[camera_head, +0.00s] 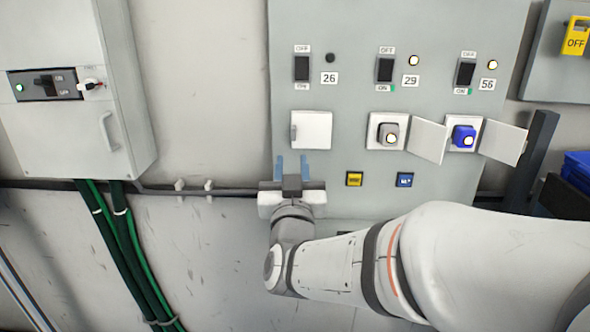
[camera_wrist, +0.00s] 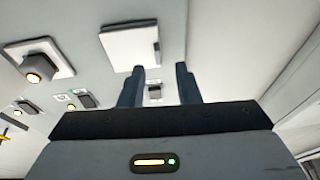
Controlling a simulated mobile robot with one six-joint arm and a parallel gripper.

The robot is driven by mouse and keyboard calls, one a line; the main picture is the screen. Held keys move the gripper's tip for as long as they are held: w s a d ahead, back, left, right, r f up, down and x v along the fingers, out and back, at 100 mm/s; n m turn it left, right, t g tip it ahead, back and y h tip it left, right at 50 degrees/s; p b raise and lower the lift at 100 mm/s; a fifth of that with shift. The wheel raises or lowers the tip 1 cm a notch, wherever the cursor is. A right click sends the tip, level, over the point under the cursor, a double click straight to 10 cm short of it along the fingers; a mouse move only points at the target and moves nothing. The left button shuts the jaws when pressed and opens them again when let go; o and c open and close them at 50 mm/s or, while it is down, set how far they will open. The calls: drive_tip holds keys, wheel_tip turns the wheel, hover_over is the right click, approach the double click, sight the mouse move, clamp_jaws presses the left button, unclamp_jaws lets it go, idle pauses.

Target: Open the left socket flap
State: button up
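The left socket flap (camera_head: 312,131) is a white square cover, shut, below the switch labelled 26. A small grey handle edge shows on its left side in the head view. In the wrist view the flap (camera_wrist: 130,45) is at the top centre, with its dark handle edge on the right. My gripper (camera_head: 293,167) is below the flap in the head view, its two blue fingers pointing up. In the wrist view my gripper (camera_wrist: 160,85) has its fingers apart with nothing between them. It appears apart from the flap.
The middle socket (camera_head: 389,136) holds a grey plug and the right socket (camera_head: 463,137) a blue plug; their flaps (camera_head: 428,140) stand open. A grey cabinet (camera_head: 60,130) with green cables (camera_head: 125,235) is at left. Wall between cabinet and panel is clear.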

sight(293, 137)
drive_tip(key=shift+m+t+h, duration=0.4)
drive_tip(key=shift+t+h, duration=0.1)
drive_tip(key=shift+h, duration=0.3)
drive_tip(key=x, duration=0.7)
drive_tip(key=shift+b, duration=0.4)
drive_tip(key=shift+s, duration=0.1)
drive_tip(key=shift+f, duration=0.1)
clamp_jaws()
